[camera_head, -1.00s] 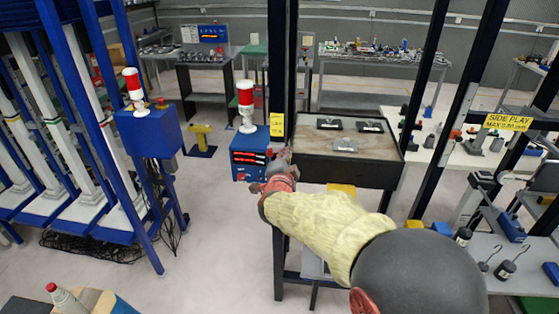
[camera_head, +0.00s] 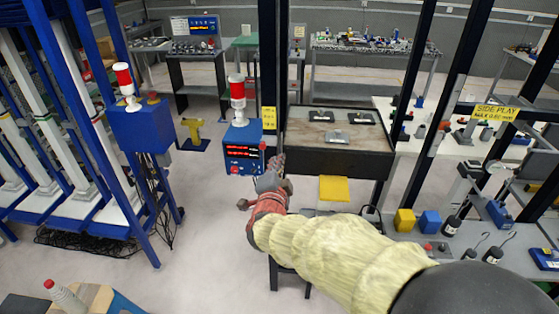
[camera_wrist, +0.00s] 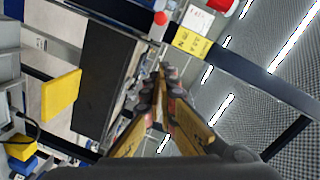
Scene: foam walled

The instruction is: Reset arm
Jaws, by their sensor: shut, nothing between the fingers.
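My arm, in a pale yellow sleeve, reaches from the lower right toward the middle of the head view. My gripper (camera_head: 273,172) is at its far end, in front of the blue box with red displays and the dark post. In the wrist view the two fingers of my gripper (camera_wrist: 167,75) meet near the tips with nothing between them. The gripper touches nothing that I can make out.
A dark-edged table (camera_head: 330,158) with small plates stands just right of the gripper. A blue display box (camera_head: 243,155) with a red-white beacon (camera_head: 237,92) is close behind it. A dark upright post (camera_head: 269,60) rises nearby. Open floor (camera_head: 215,240) lies to the left.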

